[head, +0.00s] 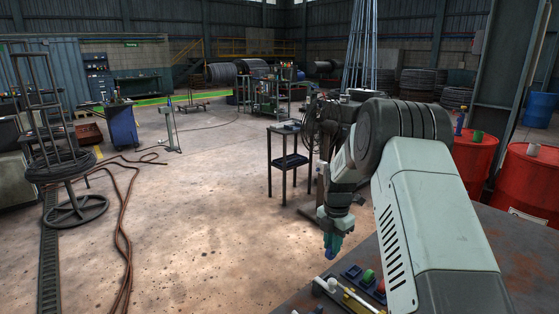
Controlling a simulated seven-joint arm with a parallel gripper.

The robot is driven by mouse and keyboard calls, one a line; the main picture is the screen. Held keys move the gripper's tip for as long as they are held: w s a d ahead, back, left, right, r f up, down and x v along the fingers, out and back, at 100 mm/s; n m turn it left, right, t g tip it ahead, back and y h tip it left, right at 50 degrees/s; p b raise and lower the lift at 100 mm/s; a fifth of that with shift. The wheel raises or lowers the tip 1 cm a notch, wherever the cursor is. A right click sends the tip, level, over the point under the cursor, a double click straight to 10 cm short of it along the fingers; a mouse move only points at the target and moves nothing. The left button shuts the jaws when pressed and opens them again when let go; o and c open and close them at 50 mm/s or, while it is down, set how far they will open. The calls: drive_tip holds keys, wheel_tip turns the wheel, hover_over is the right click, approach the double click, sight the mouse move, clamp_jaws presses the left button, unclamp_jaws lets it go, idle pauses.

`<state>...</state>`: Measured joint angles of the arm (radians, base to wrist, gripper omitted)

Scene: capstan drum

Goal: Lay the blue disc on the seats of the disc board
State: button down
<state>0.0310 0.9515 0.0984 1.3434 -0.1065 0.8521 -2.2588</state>
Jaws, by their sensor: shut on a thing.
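My gripper (332,246) hangs pointing down just beyond the near table's edge in the head view, left of the arm's pale forearm. Its teal fingers are shut on a small blue thing, which I take for the blue disc; it is too small and too covered by the fingers to make out its shape. A dark blue board (352,271), likely the disc board, lies on the table below and right of the gripper. A green piece (368,276) and a red piece (381,286) are at it, partly cut off by my forearm. Its seats cannot be made out clearly.
The near table (305,297) also holds a white round knob (332,284) and a yellow bar (362,301). A dark side stand (286,160) is farther back. Red drums (474,160) stand at right. Open concrete floor lies to the left.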

idle(0.5)
drive_tip(key=w+d+f, duration=0.3)
drive_tip(key=w+d, duration=0.2)
drive_tip(key=d, duration=0.4)
drive_tip(key=shift+s+f, duration=0.2)
drive_tip(key=shift+f, duration=3.1)
drive_tip(key=shift+a+f, duration=0.1)
drive_tip(key=c, duration=1)
unclamp_jaws()
drive_tip(key=shift+o, duration=0.2)
wheel_tip(320, 180, up, 11)
